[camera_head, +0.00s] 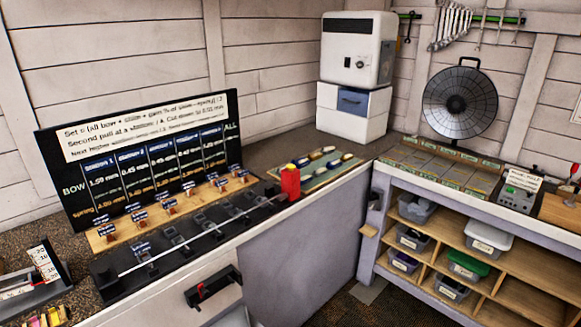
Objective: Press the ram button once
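Nothing in view is legibly marked as the ram button. A thin pale shaft (190,240) lies along this fixture. A small grey-green control box (519,190) with a white label card sits on the right bench; its controls are too small to tell apart. Neither of my grippers is in view.
A black board (140,150) with writing stands behind the fixture. A green tray (318,170) lies right of the red block. A white machine (355,75) fills the corner. A round dark disc (460,102) leans on the wall. A black-and-red fitting (213,288) juts from the bench front.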

